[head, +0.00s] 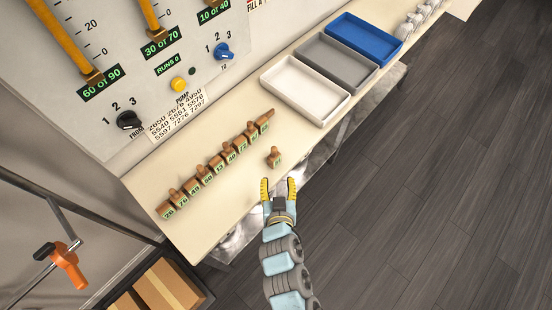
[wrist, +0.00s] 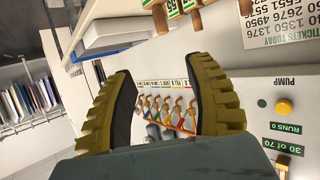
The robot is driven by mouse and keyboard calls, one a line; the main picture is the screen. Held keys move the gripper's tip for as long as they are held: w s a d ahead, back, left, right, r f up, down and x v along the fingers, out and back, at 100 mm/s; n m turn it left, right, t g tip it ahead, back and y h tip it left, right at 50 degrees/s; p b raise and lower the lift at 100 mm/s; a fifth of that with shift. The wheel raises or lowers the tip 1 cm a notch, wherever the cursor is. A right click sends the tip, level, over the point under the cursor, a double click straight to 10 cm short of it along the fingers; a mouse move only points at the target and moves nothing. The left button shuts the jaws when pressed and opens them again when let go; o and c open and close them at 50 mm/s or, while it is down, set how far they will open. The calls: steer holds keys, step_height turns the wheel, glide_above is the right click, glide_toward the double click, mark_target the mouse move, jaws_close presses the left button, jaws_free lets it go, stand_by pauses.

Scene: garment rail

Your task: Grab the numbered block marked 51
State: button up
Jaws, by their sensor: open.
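A row of wooden stamp-like blocks (head: 208,171) with green number labels stands on the cream shelf. One separate block (head: 274,157) stands in front of the row, towards the shelf's front edge; its number is too small to read, so I cannot tell which block is marked 51. My gripper (head: 279,184) is open and empty, just below the separate block in the head view and apart from it. In the wrist view my yellow ridged fingers (wrist: 160,85) are spread wide, with nothing held between them. Parts of blocks with green labels (wrist: 174,9) show at the top edge there.
A white tray (head: 303,113), a grey tray (head: 371,82) and a blue tray (head: 392,49) stand farther along the shelf (head: 213,226). A panel with gauges, a yellow button (head: 178,84) and knobs rises behind the blocks. Open floor lies right of the shelf.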

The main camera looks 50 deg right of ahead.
steer(key=b, duration=0.1)
glide_toward(274, 151)
steer(key=x, duration=0.5)
steer(key=shift+x, duration=3)
jaws_close()
